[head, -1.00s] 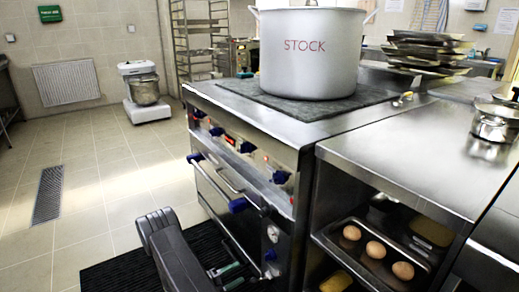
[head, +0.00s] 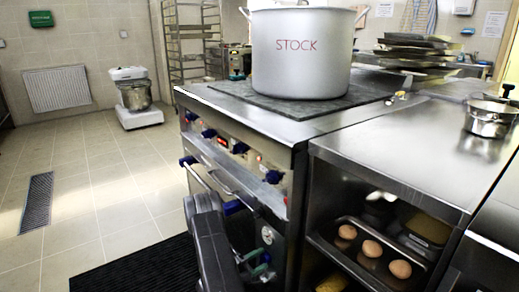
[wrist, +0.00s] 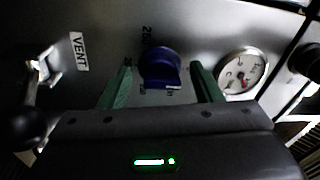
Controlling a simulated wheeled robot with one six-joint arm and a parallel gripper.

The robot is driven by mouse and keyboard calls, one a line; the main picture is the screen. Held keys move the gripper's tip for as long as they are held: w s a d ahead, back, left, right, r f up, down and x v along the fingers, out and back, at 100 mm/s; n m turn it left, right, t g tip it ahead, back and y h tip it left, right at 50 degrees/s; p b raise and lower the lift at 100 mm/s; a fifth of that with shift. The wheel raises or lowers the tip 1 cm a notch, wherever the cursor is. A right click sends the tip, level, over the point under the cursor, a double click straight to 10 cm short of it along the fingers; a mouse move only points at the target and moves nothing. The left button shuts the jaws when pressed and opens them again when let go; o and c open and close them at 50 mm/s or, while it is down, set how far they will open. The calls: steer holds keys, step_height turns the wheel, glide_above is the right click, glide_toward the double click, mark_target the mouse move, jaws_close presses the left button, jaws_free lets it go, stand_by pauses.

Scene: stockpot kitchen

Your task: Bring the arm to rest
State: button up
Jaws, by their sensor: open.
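My gripper (wrist: 162,88) is open, its two green fingers apart, in front of the oven's steel front panel. A dark blue knob (wrist: 160,66) shows between the fingers in the wrist view; I cannot tell whether they touch it. In the head view my arm (head: 207,242) reaches in from the bottom, low in front of the stove (head: 225,172). The green fingers (head: 256,263) show there near the lower right of its front. Nothing is held.
A round gauge (wrist: 242,73) is right of the fingers, a VENT label (wrist: 79,52) and metal lever (wrist: 40,70) left. A big STOCK pot (head: 300,65) stands on the stove. Three eggs sit on a shelf tray (head: 372,268). Open floor (head: 105,185) lies left.

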steer(key=shift+d, duration=0.15)
steer(key=p+v, duration=0.3)
steer(key=v, duration=1.1)
steer(key=b+x, duration=0.3)
steer(key=x, duration=1.1)
steer(key=shift+f, duration=0.1)
steer(key=m, duration=0.4)
steer(key=shift+w, duration=0.1)
steer(key=m, duration=0.3)
steer(key=m+g+b, duration=0.1)
steer(key=m, duration=0.1)
steer(key=shift+r, duration=0.25)
steer(key=m, duration=0.5)
steer(key=shift+r+y+b, duration=0.1)
steer(key=shift+y+b, duration=0.3)
steer(key=shift+m, duration=1.7)
